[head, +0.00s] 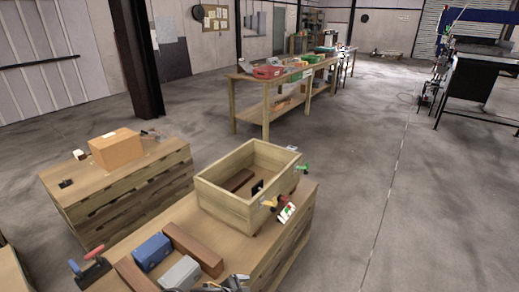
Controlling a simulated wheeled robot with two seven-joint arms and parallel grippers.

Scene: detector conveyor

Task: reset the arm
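Neither of my arms nor grippers can be made out in the head view. An open wooden crate (232,205) stands on the near wooden stand (130,243). A brown block (239,180) and a small black item lie inside it. On the same stand are brown bars (193,248), a blue block (152,252) and a grey block (180,274). A dark tool (232,284) is cut off by the bottom edge, and I cannot tell what it is.
A second wooden stand (85,186) at the left holds a cardboard box (116,150) and small items. A long workbench (250,90) with coloured bins stands behind. A dark steel column (138,60) rises at the left.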

